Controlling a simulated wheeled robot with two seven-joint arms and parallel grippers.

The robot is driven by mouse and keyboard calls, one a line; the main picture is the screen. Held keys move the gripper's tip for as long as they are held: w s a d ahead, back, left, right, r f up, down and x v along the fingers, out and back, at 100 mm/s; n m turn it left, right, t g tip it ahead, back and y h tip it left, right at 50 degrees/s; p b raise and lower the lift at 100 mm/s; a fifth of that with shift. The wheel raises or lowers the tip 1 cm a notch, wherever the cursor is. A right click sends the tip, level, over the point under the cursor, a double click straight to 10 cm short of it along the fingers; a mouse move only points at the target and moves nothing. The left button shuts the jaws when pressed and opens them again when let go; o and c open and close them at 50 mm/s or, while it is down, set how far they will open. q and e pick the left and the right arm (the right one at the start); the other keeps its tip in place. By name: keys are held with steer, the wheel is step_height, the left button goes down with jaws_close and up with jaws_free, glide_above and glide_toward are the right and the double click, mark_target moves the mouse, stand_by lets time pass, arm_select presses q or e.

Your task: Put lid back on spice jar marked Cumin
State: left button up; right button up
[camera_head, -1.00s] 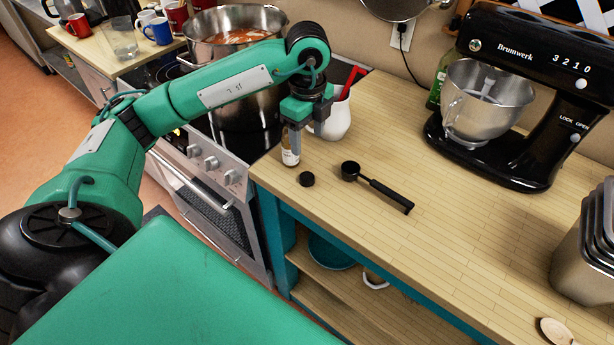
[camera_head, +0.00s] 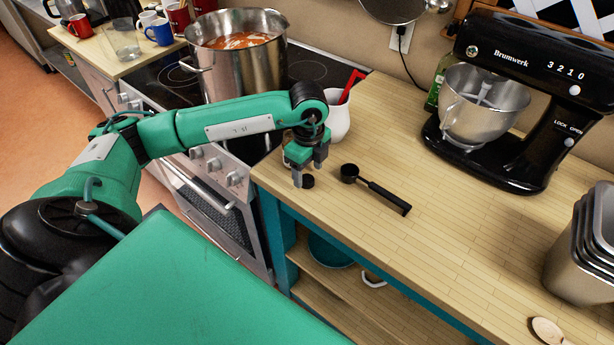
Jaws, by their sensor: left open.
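The small black lid (camera_head: 308,183) lies on the wooden counter near its left front edge. My left gripper (camera_head: 308,175) points down over the lid with its fingers open, one finger on the near left of the lid and the other at its far right. I cannot tell whether the fingers touch the lid. The spice jar is hidden behind my left gripper, and its label cannot be read. My right gripper is not in view.
A black measuring scoop (camera_head: 376,190) lies just right of the lid. A white pitcher (camera_head: 338,121) with a red utensil stands behind my gripper. A black stand mixer (camera_head: 500,130) is at the back right. The counter's middle is clear. A large pot (camera_head: 240,70) is on the stove.

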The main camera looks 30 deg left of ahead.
mark_target(307, 181)
arm_select(q)
steer(key=shift+f, duration=1.25)
steer(key=c, duration=1)
